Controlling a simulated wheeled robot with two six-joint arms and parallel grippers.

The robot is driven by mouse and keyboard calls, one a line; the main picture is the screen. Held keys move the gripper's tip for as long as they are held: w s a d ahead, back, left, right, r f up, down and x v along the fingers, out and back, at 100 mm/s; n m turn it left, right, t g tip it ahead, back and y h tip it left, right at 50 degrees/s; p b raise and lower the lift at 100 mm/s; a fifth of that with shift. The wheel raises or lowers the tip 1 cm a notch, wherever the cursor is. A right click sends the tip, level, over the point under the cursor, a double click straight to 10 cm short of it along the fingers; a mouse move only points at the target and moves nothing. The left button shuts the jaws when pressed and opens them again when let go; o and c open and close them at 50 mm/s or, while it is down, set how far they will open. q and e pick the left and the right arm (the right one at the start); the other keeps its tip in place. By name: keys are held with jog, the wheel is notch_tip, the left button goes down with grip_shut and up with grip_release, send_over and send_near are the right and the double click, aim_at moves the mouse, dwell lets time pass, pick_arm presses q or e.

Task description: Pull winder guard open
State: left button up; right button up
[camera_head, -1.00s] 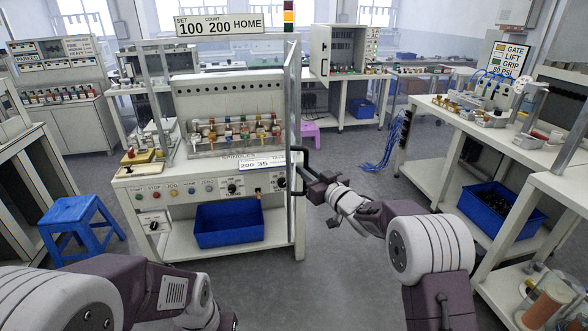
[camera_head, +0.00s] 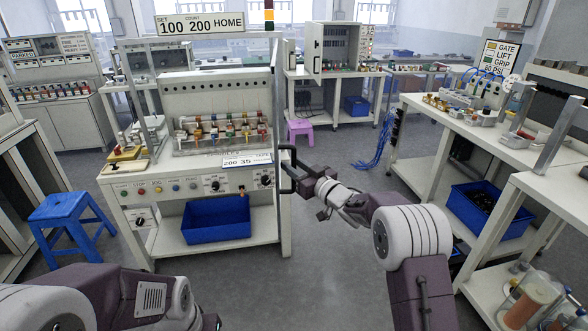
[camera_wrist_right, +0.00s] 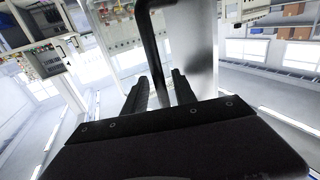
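The winder (camera_head: 205,160) stands left of centre in the head view. Its guard (camera_head: 279,110), a thin upright panel seen almost edge-on, is at the winder's right side. A black handle (camera_head: 287,160) sticks out from its right. My right gripper (camera_head: 297,176) is at this handle. In the right wrist view the black handle bar (camera_wrist_right: 152,45) runs between the two fingers of my right gripper (camera_wrist_right: 159,85), which stand apart; a gap seems to show beside the bar. The pale guard panel (camera_wrist_right: 192,50) is behind it. Part of my left arm is at the lower left; its gripper tips are not visible.
A blue bin (camera_head: 215,224) sits on the winder's lower shelf. A blue stool (camera_head: 70,222) stands left of it. A white workbench (camera_head: 440,115) with another blue bin (camera_head: 487,210) below is on the right.

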jog(key=shift+w+f, duration=0.1)
jog(key=shift+f, duration=0.2)
jog(key=b+v, duration=0.6)
jog(key=v, duration=0.3)
jog(key=s+r+m+h+p, duration=0.2)
jog(key=s+r+p, duration=0.1)
jog(key=r+p, duration=0.55)
jog(key=s+d+f+m+g+h+p, duration=0.2)
jog(key=s+d+f+m+g+h, duration=0.4)
jog(key=s+f, duration=0.6)
jog(key=s+d+f+g+h, duration=0.1)
jog(key=s+f+g, duration=0.3)
jog(key=s, duration=0.5)
jog(key=s+d+f+n+g, duration=0.1)
jog(key=s+f+g, duration=0.3)
jog(key=s+f, duration=0.4)
jog(key=shift+s+f+h, duration=0.2)
jog(key=shift+s+h, duration=0.2)
jog(key=shift+s, duration=0.1)
